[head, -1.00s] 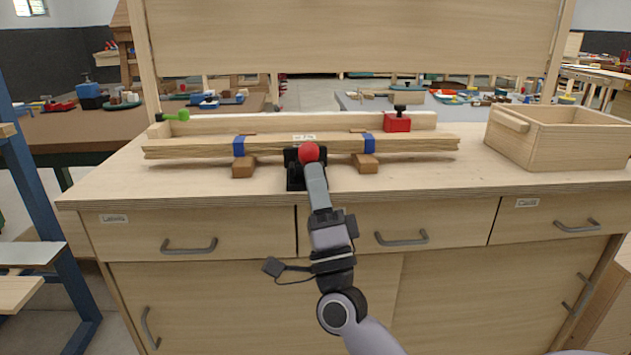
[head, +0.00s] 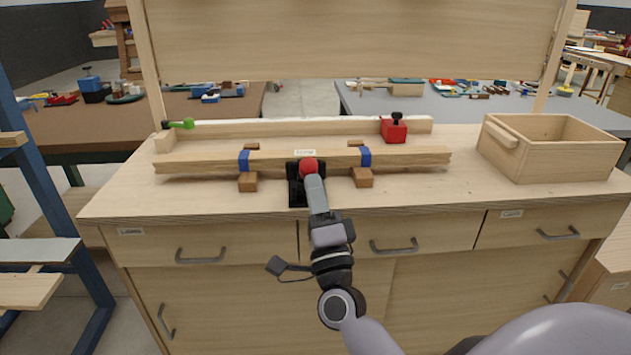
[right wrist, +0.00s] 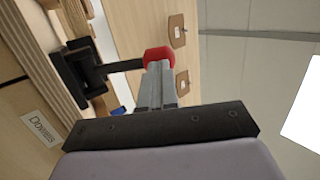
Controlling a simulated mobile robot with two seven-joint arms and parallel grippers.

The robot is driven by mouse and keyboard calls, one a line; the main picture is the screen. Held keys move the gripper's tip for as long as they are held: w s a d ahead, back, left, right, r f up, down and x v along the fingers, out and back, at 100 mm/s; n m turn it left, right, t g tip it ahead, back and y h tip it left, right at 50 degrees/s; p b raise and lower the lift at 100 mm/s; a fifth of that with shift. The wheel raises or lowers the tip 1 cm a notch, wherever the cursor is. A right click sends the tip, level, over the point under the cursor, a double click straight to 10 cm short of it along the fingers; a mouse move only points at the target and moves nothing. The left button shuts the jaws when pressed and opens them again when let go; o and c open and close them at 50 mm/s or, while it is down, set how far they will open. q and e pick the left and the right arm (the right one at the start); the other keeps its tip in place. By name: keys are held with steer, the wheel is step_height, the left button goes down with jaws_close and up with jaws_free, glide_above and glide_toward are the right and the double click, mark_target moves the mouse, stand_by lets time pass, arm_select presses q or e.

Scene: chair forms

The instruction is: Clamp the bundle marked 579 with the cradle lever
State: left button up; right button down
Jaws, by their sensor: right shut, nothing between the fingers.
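The bundle of wooden strips (head: 210,163) lies across the bench, bound by two blue bands. Its small white label (head: 305,153) is too small to read surely. The black cradle base (head: 298,196) stands at its front middle. A black lever arm (right wrist: 122,66) rises from the base and ends in a red knob (head: 309,167), also in the right wrist view (right wrist: 158,57). My right gripper (head: 313,180) is shut and empty, its fingertips at the knob's near side; I cannot tell whether they touch it. My left gripper is out of view.
Brown blocks (head: 248,182) sit under the bundle's front. Behind it runs a long pale rail (head: 290,127) with a green-knobbed piece (head: 182,124) and a red block (head: 394,131). An open wooden box (head: 560,165) stands at right. Bench top is clear at far left.

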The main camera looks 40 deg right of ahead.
mark_target(314, 169)
steer(key=r+p, duration=0.1)
steer(key=p, duration=0.1)
steer(key=w+d+r+g+p, duration=0.1)
steer(key=p, duration=0.1)
steer(key=w+r+p, duration=0.1)
steer(key=p, duration=0.1)
steer(key=shift+d+r, duration=0.1)
steer(key=shift+d, duration=0.05)
steer(key=d+f+x, duration=0.1)
steer(key=x, duration=0.6)
steer(key=shift+d+p, duration=0.15)
steer(key=shift+p, duration=0.25)
steer(key=shift+w, duration=0.15)
stand_by(0.3)
